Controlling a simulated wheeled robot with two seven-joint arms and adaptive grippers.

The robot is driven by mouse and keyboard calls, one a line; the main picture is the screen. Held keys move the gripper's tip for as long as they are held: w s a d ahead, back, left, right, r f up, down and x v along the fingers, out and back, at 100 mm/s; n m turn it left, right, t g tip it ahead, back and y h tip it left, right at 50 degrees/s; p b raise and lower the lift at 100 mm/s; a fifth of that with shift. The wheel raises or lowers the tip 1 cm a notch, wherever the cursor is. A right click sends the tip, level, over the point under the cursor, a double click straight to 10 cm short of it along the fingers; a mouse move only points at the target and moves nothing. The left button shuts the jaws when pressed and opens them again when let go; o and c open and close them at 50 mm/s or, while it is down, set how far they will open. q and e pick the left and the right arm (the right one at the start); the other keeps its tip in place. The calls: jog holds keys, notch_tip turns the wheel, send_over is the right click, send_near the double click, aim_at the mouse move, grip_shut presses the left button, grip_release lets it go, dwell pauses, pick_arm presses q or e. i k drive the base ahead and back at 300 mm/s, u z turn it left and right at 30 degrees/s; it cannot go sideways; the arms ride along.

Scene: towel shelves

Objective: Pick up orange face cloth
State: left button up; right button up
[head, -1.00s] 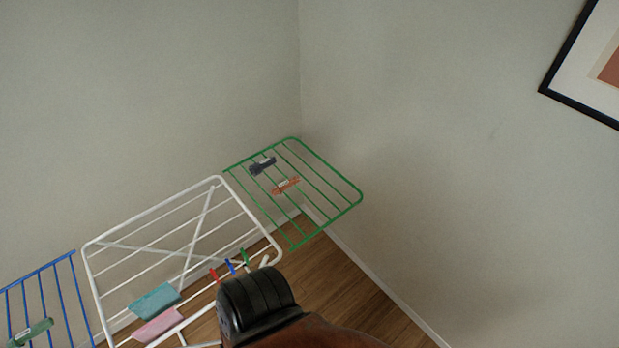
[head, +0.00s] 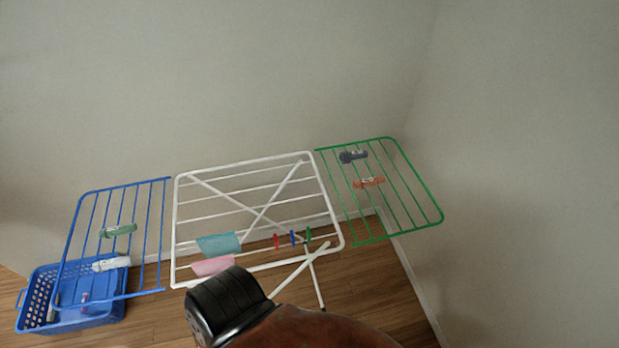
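The orange face cloth (head: 369,182) is a small rolled or folded cloth lying across the bars of the green wing (head: 381,238) of a drying rack, at the right in the head view. A dark grey rolled cloth (head: 353,156) lies just behind it on the same wing. Neither gripper shows in the head view; only a black and brown part of my arm comes up from the bottom edge, well short of the orange cloth.
The white middle rack (head: 174,230) carries teal (head: 219,243) and pink (head: 212,266) cloths and red, blue and green pegs (head: 292,239). The blue wing (head: 163,220) holds green (head: 118,230) and white (head: 111,264) rolls above a blue basket (head: 40,282). Walls stand behind and right.

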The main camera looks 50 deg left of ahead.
aim_at(361, 184)
jog(key=u, duration=0.5)
jog(key=i, duration=1)
jog(key=u, duration=0.05)
